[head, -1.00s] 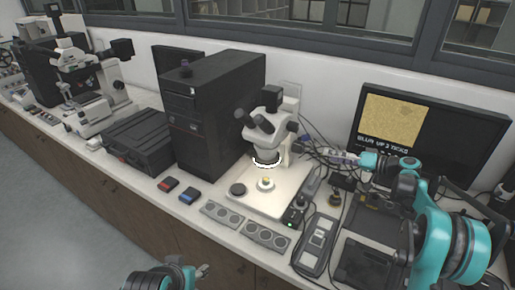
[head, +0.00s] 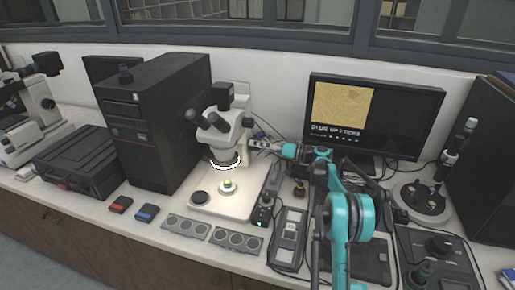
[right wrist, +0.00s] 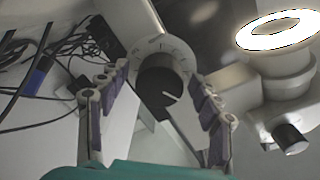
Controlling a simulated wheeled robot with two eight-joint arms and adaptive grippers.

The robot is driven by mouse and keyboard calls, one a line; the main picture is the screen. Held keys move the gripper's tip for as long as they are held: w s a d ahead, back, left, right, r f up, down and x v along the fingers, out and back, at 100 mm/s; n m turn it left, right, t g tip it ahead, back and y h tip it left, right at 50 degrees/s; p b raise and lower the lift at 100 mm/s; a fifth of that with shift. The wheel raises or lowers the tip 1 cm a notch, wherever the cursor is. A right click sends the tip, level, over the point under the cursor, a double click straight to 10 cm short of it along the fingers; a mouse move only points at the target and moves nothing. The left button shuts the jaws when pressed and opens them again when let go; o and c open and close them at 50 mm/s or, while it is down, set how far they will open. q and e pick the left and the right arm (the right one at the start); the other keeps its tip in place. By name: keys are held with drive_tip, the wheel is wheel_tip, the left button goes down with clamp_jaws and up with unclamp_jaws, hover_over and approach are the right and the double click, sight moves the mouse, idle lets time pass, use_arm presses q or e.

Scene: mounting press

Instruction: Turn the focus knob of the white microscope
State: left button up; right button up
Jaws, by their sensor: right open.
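The white microscope (head: 224,132) stands on a lit base plate (head: 210,205), with a glowing ring light under its head. My right gripper (head: 259,148) reaches in from the right, close to the right side of the microscope. In the right wrist view, the black focus knob (right wrist: 160,88) with a white pointer line and a pale marked dial shows between the fingertips of the open gripper (right wrist: 158,75). The fingers stand on either side of the knob, with gaps visible; contact is not seen. In the head view the knob is hidden by the gripper. My left gripper is out of view.
A black monitor (head: 411,112) with a yellowish picture and a line of text stands behind my right arm. A black computer tower (head: 160,130) stands left of the microscope. Cables (right wrist: 40,55) lie beside the gripper. Grey dial panels (head: 235,240) lie in front.

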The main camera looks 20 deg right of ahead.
drive_tip(key=shift+c, duration=0.3)
drive_tip(key=c, duration=1.1)
drive_tip(key=shift+r+m+p, duration=0.2)
drive_tip(key=shift+m+p, duration=0.4)
drive_tip(key=shift+m, duration=0.2)
drive_tip(key=shift+f+m+p, duration=0.1)
drive_tip(key=shift+m+p, duration=0.2)
drive_tip(key=shift+m, duration=0.7)
drive_tip(key=o, duration=1.2)
drive_tip(key=shift+c, duration=0.2)
